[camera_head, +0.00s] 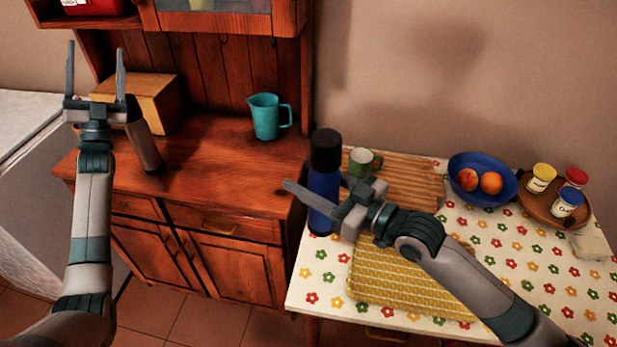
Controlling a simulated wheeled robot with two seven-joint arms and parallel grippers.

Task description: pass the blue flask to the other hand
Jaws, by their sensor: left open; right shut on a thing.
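The blue flask (322,187) has a black cap and stands upright at the left end of the patterned table (322,285). My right gripper (322,197) is shut on the flask's body from the right, one finger crossing its front. I cannot tell whether the flask's base touches the table. My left gripper (95,75) is open and empty, fingers pointing up, in front of the wooden cabinet at the far left. It is well apart from the flask.
A teal jug (266,117) and a wooden box (150,95) stand on the cabinet. On the table are a green mug (362,162), a ridged wooden board (412,185), a yellow mat (400,285), a blue fruit bowl (470,200) and a round tray (535,208) with small jars.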

